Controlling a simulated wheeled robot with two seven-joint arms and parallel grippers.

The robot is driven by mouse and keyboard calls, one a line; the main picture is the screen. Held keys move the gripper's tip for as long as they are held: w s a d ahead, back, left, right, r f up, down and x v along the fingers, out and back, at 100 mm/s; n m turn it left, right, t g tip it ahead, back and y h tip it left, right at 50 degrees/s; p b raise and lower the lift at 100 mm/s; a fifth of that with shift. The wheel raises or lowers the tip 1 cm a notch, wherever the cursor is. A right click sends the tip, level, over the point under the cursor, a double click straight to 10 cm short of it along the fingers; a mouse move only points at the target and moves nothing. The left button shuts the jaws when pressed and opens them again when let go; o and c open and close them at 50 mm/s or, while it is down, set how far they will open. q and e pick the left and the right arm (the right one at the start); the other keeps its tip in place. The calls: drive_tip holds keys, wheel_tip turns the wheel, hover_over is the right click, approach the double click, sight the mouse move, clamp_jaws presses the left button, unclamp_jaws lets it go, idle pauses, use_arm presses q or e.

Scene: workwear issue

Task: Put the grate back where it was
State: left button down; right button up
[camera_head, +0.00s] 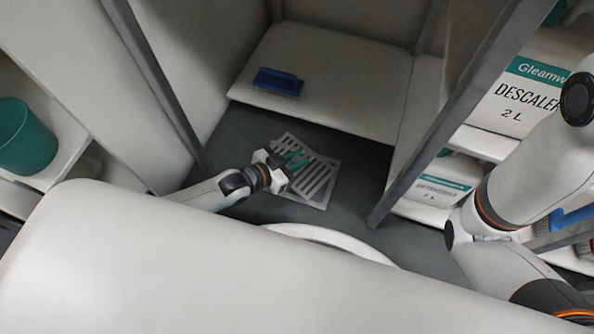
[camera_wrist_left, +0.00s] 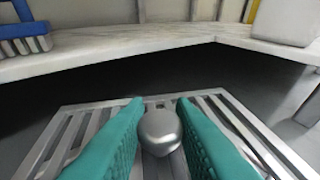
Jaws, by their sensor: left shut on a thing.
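The grate (camera_head: 318,183) is a pale metal slotted plate in the dark floor area below the low white shelf. It also shows in the left wrist view (camera_wrist_left: 82,118), with a rounded silver knob (camera_wrist_left: 160,130) above its slats. My left gripper (camera_head: 292,160) has teal fingers, one on each side of the knob, and is shut on it. The fingers and knob hide part of the grate. I cannot tell whether the grate rests flat on the floor or is slightly raised. My right arm shows at the right, but its gripper is out of view.
A blue brush (camera_head: 278,82) lies on the low white shelf (camera_head: 340,105) behind the grate. Grey metal posts (camera_head: 425,125) stand at both sides. A teal bucket (camera_head: 22,137) is at the far left, and descaler containers (camera_head: 520,100) stand on the right shelves. Dark floor beside the grate is clear.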

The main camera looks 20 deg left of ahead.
use_arm(q)
wheel_tip(320, 180, down, 4)
drive_tip(key=b, duration=0.3)
drive_tip(key=shift+f, duration=0.15)
drive_tip(key=shift+f, duration=0.25)
drive_tip(key=c, duration=1.2)
unclamp_jaws()
drive_tip(key=shift+c, duration=0.2)
